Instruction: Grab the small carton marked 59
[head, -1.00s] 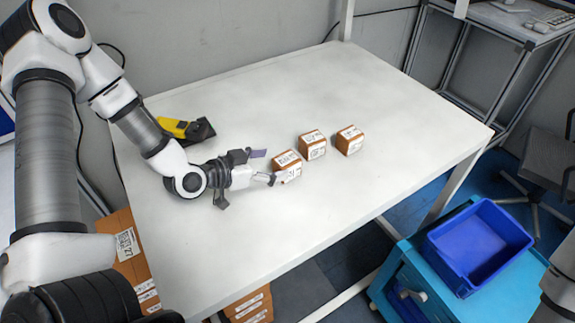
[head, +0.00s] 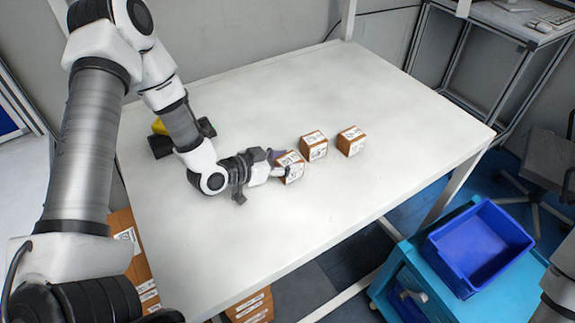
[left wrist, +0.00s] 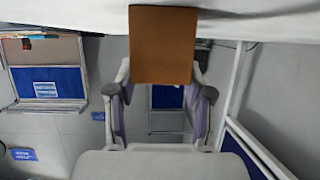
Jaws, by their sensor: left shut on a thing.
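Three small brown cartons with white labels stand in a slanting row on the white table. The nearest carton (head: 291,168) is between the fingers of my left gripper (head: 280,165), which is shut on it. In the left wrist view the same carton (left wrist: 163,45) shows as a plain brown face between the two fingertips (left wrist: 162,85). The middle carton (head: 314,147) and the far right carton (head: 351,141) stand apart from the gripper. The numbers on the labels are too small to read. My right gripper is not in view.
The white table (head: 400,165) is clear to the right and in front. A yellow and black scanner (head: 160,137) lies partly hidden behind my left arm. A blue bin (head: 475,245) stands on a cart at the lower right. Larger brown boxes (head: 248,307) are below the table's near edge.

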